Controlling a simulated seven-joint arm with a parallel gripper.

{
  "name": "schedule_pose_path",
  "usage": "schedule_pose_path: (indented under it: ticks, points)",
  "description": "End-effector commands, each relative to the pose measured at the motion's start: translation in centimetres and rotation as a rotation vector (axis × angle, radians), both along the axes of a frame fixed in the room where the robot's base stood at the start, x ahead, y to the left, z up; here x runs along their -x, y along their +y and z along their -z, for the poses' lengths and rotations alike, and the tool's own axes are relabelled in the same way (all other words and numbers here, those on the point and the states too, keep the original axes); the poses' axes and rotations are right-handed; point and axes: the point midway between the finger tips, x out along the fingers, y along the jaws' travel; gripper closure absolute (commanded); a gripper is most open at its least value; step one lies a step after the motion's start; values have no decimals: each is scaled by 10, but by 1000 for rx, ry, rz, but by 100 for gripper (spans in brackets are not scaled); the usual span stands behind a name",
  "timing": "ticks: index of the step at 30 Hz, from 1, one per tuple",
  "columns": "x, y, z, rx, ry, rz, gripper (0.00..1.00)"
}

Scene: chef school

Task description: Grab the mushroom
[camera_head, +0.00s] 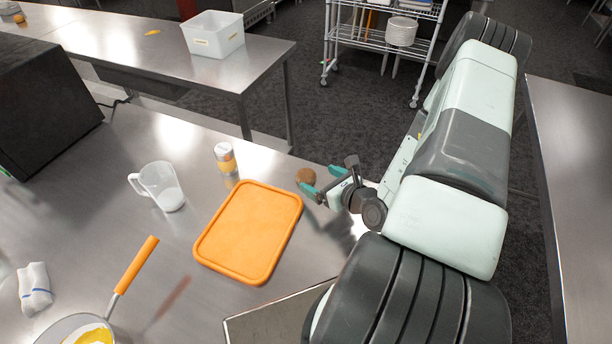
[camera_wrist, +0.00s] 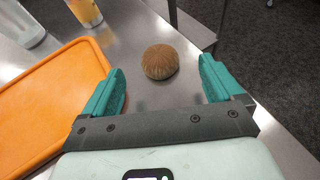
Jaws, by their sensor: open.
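A round brown mushroom (camera_head: 305,176) sits on the steel table near its far right edge. In the wrist view the mushroom (camera_wrist: 160,61) lies ahead of my gripper, roughly midway between the two teal fingers and a little beyond their tips. My gripper (camera_head: 322,180) is open and empty, with its fingers pointing toward the mushroom. In the wrist view my gripper (camera_wrist: 162,80) shows a wide gap between its fingers, and neither finger appears to touch the mushroom.
An orange cutting board (camera_head: 249,232) lies left of my gripper. A shaker with a yellow band (camera_head: 226,158) and a clear measuring jug (camera_head: 160,186) stand beyond it. A pan with an orange handle (camera_head: 137,265) is at the lower left. The table edge is close to the mushroom.

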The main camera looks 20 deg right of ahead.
Motion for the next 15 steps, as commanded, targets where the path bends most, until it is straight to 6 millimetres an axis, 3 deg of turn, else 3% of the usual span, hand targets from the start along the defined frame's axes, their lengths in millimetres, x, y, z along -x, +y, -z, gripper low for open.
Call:
schedule_pose_path:
  ticks: [15]
  points:
    - [-46, 18, 24, -1, 0, -1, 7]
